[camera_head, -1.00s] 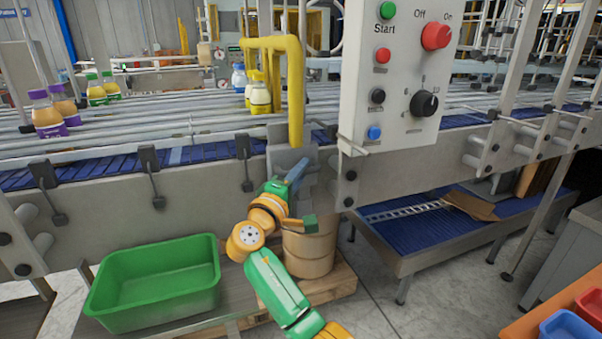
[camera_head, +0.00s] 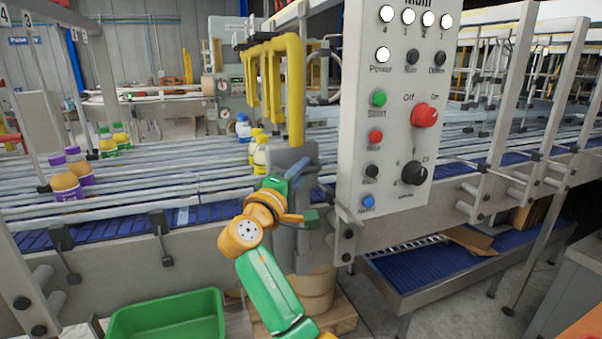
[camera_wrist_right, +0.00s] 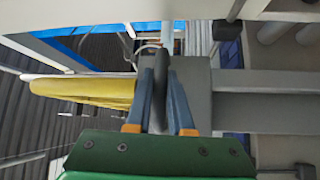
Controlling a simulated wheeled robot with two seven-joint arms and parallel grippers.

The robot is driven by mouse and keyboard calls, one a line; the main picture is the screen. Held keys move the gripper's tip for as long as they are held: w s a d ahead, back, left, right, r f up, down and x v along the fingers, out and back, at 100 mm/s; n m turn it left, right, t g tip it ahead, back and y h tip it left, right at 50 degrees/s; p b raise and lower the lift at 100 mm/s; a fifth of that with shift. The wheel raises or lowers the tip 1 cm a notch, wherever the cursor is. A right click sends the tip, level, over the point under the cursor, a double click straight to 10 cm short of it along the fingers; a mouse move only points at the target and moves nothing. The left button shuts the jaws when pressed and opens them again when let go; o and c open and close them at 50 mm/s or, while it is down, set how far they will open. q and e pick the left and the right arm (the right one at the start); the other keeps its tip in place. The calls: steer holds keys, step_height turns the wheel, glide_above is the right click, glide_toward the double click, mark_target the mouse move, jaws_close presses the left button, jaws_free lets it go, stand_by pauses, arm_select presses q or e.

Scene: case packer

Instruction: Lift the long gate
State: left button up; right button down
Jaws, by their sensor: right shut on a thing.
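The long gate (camera_head: 296,90) is a row of bent yellow bars over the conveyor in the head view. A grey plate (camera_head: 291,156) is at the near bar's lower end. My right gripper (camera_head: 299,172) is at this plate, low on the gate's near side. In the right wrist view its blue fingers (camera_wrist_right: 161,85) are closed around a dark upright handle (camera_wrist_right: 159,98) in front of the grey plate. A yellow bar (camera_wrist_right: 82,91) reaches left there. The handle is mostly hidden in the head view. My left gripper is not in view.
A control panel (camera_head: 389,130) stands just right of the gate. Purple-capped bottles (camera_head: 66,180), green-capped bottles (camera_head: 108,143) and yellow bottles (camera_head: 261,156) stand on the conveyor. A green bin (camera_head: 168,318) and a barrel (camera_head: 313,291) are below.

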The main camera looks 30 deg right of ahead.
steer(key=shift+r, duration=0.5)
steer(key=c, duration=1.2)
jaws_free()
steer(key=o, duration=0.4)
steer(key=shift+f, duration=0.1)
steer(key=shift+f, duration=0.15)
steer(key=b+v, duration=0.4)
steer(key=v, duration=0.3)
steer(key=shift+d, duration=0.15)
